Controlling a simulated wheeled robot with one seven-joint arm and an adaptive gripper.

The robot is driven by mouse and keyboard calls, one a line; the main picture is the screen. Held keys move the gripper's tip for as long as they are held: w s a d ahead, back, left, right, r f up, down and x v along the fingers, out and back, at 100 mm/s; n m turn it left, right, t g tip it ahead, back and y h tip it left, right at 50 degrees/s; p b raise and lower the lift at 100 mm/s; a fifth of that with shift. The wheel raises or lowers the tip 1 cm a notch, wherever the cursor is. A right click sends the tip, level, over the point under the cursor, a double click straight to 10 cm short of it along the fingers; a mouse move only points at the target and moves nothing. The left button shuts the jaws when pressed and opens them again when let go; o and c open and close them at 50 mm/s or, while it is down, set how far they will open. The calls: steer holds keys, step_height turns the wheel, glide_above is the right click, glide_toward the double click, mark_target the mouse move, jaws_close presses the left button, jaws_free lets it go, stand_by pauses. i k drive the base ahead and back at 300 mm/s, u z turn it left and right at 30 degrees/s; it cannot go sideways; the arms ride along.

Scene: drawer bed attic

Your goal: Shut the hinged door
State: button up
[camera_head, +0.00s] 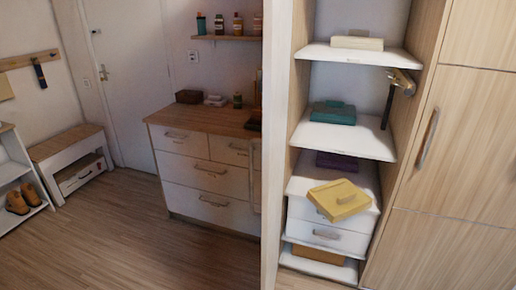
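A tall cabinet stands open at the right, and its shelves show. A pale upright panel (276,130) runs along the left side of the opening, seen nearly edge-on. It looks like the cabinet's hinged door standing open, but I cannot tell for sure. To the right of the opening is a closed wooden door front (465,150) with a metal handle (428,138). A white room door (125,80) with a lever handle at the back left looks shut. My gripper is not in view.
Cabinet shelves (345,138) hold boxes, with a yellow box (338,199) tilted above white drawers (325,236). A dresser (205,175) and bench (68,145) stand left. Floor (120,235) is clear.

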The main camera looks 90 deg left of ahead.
mark_target(277, 15)
steer(key=k, duration=0.7)
steer(key=u, duration=2.2)
steer(key=i, duration=0.5)
steer(key=u, duration=0.05)
steer(key=k, duration=0.2)
steer(key=u, duration=0.05)
